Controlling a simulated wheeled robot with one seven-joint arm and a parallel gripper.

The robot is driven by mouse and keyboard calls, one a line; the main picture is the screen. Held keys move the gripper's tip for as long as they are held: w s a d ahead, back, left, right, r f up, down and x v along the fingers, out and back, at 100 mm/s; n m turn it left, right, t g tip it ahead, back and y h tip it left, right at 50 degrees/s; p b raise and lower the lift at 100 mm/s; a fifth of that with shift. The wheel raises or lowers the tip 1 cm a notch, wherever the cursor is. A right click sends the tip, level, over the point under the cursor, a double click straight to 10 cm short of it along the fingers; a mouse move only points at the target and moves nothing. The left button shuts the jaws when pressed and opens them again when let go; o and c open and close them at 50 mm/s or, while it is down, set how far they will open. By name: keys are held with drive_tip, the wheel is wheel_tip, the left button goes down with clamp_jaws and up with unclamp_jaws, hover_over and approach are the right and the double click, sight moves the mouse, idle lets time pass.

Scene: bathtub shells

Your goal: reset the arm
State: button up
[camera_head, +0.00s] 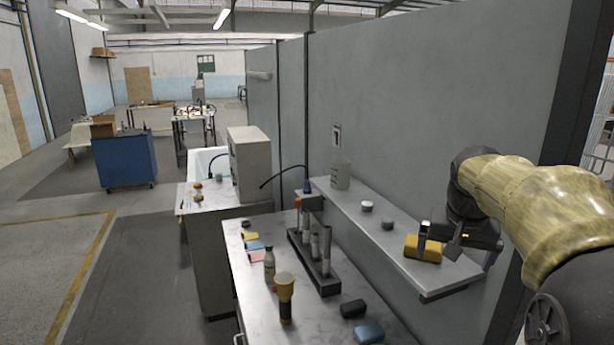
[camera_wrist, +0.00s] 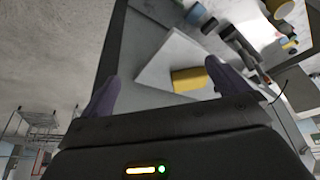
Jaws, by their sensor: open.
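My arm comes in from the right in the head view, with my gripper (camera_head: 457,250) over the right end of the wall shelf (camera_head: 345,208). The fingers are open and apart. They also show in the wrist view (camera_wrist: 164,88), with nothing gripped between them. A yellow block (camera_head: 424,249) lies on the shelf close to the left finger in the head view. In the wrist view the yellow block (camera_wrist: 188,79) shows beyond the fingers, nearer the right one. I cannot tell whether a finger touches it.
The shelf also bears a clear bottle (camera_head: 340,171) and two small round items (camera_head: 387,223). A grey wall (camera_head: 420,110) stands behind the shelf.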

drive_tip(key=s+a+f+n, duration=0.1)
drive_tip(key=s+a+f, duration=0.3)
drive_tip(key=f, duration=0.3)
drive_tip(key=s+a+f+n+g+y, duration=0.1)
drive_tip(key=s+a+f+n, duration=0.1)
drive_tip(key=s+a+f, duration=0.2)
drive_tip(key=s+a+f+n, duration=0.1)
drive_tip(key=s+a+f, duration=0.3)
drive_tip(key=f, duration=0.8)
drive_tip(key=s, duration=0.2)
drive_tip(key=shift+s+a+n+y, duration=0.3)
drive_tip(key=shift+s+y, duration=0.1)
drive_tip(key=shift+s+a, duration=0.1)
